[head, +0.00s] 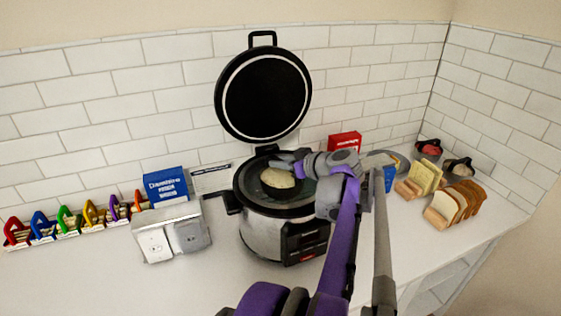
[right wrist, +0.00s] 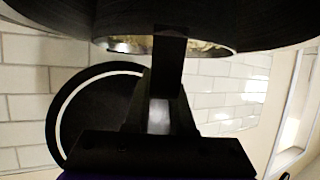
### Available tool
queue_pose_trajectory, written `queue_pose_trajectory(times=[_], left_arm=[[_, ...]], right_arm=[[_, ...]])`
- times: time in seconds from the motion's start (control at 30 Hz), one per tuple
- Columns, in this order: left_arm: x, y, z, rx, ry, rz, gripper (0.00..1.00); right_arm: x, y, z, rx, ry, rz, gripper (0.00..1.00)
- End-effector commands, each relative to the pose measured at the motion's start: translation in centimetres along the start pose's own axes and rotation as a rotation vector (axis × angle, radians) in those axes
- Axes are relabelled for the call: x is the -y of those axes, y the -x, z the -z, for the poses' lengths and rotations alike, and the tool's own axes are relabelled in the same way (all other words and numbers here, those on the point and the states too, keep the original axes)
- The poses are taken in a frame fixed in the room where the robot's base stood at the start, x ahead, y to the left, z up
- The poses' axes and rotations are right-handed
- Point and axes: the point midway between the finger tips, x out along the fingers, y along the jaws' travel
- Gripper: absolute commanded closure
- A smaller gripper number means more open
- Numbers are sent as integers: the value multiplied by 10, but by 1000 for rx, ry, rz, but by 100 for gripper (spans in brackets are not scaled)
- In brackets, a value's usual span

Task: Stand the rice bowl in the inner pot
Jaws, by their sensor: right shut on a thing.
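The rice bowl (head: 282,190) is dark with pale rice (head: 279,177) in it. It is over the opening of the inner pot (head: 247,180) in the rice cooker (head: 262,231); I cannot tell whether it touches the pot's floor. My right gripper (head: 291,166) is shut on the bowl at its right side. In the right wrist view the dark bowl (right wrist: 60,22) fills the top, with a finger (right wrist: 170,60) across its rim. The arm hides the right part of the cooker. My left gripper is not in view.
The cooker's lid (head: 264,95) stands open against the tiled wall. A double outlet box (head: 172,236) and a blue box (head: 166,186) are at left, with several coloured clips (head: 69,222). A red box (head: 345,141) and bread slices (head: 459,203) are at right. The front left counter is clear.

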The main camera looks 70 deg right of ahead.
Motion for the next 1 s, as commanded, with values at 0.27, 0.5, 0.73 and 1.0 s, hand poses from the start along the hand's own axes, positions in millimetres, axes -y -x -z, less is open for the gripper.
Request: queue_pose_trajectory(times=[0.27, 0.5, 0.73, 1.0], left_arm=[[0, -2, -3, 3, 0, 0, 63], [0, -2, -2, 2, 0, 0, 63], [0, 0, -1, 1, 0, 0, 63], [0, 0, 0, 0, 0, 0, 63]], right_arm=[[0, -2, -4, 0, 0, 0, 72], [0, -2, -4, 0, 0, 0, 48], [0, -1, -1, -1, -1, 0, 48], [-1, 36, 6, 1, -2, -6, 48]])
